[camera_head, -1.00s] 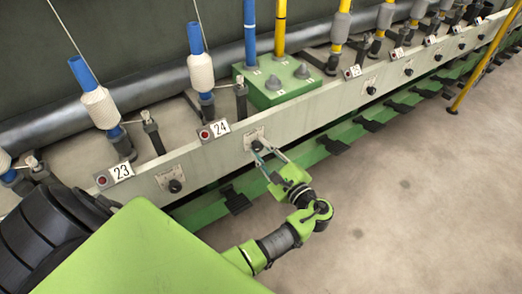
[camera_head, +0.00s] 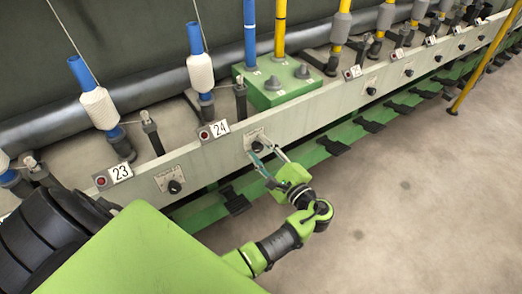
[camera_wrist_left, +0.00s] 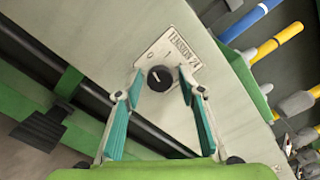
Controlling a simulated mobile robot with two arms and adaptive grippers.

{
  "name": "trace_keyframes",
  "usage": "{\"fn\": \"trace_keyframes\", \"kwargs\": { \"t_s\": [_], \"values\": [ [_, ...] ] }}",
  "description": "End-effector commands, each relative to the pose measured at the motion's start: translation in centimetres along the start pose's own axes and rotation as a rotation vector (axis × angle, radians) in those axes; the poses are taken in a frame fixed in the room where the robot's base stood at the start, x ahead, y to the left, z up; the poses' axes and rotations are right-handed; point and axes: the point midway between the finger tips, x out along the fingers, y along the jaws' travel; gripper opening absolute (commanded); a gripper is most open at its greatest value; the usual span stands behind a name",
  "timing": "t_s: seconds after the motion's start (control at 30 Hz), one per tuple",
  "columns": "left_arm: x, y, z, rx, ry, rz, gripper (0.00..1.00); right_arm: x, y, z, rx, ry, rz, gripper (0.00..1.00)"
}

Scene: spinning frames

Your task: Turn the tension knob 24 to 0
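The tension knob 24 (camera_wrist_left: 160,78) is a round black dial with a small white mark, on a white plate (camera_wrist_left: 181,49) reading "TENSION 24" on the pale rail. The figures 0 and 1 show beside it; the mark's exact setting is hard to tell. In the head view the knob (camera_head: 258,146) sits right of the "24" label (camera_head: 219,128). My left gripper (camera_wrist_left: 160,74) has its two teal-padded fingers on either side of the knob, with small gaps visible, so it looks open. It also shows in the head view (camera_head: 263,152). My right gripper is out of view.
The knob below label 23 (camera_head: 174,187) is to the left on the same rail (camera_head: 330,99). A green box (camera_head: 272,92) with blue and yellow tubes stands behind. A green lower rail with black pedals (camera_head: 236,203) runs below. The floor at right is clear.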

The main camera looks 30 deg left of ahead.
Motion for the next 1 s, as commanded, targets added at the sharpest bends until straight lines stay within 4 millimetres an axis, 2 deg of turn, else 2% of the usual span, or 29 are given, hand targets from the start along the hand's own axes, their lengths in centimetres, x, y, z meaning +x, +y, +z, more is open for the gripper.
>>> {"fn": "trace_keyframes", "kwargs": {
  "t_s": [0.37,0.8,1.0],
  "values": [
    [-0.4,0.0,-0.1,0.001,0.002,0.0,0.4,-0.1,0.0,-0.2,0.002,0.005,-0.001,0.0],
    [-6.7,0.1,-0.1,0.002,0.001,0.001,0.4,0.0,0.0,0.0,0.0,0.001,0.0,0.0],
    [-7.5,0.0,0.0,0.001,0.0,0.0,0.4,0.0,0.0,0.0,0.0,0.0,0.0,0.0]
  ]
}}
